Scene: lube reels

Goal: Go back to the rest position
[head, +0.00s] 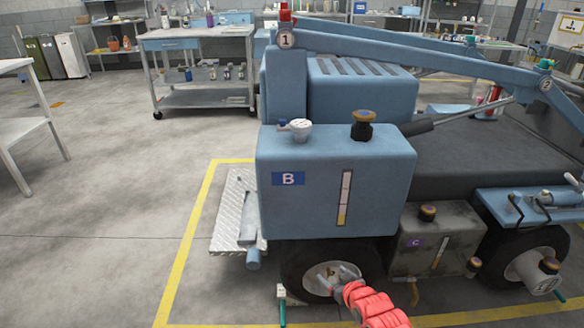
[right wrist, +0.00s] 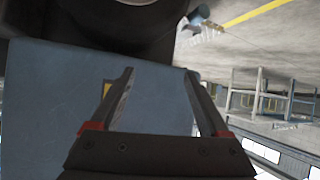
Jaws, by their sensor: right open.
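My right arm, in a red cover, comes in at the bottom of the head view. Its gripper (head: 338,278) is in front of the front wheel (head: 300,272) of the blue machine, below the blue tank (head: 335,205) marked B. In the right wrist view the two fingers of this gripper (right wrist: 160,75) stand apart with nothing between them. A blue surface (right wrist: 60,100) fills the area behind them, with a dark rounded part at the top. I cannot tell whether the gripper touches the machine. My left gripper is in neither view.
A grey box (head: 415,245) marked C sits right of the wheel. A tread-plate step (head: 228,222) juts out on the left. A yellow floor line (head: 190,245) surrounds the machine. Open floor (head: 110,210) lies to the left, with a wheeled cart (head: 200,100) behind.

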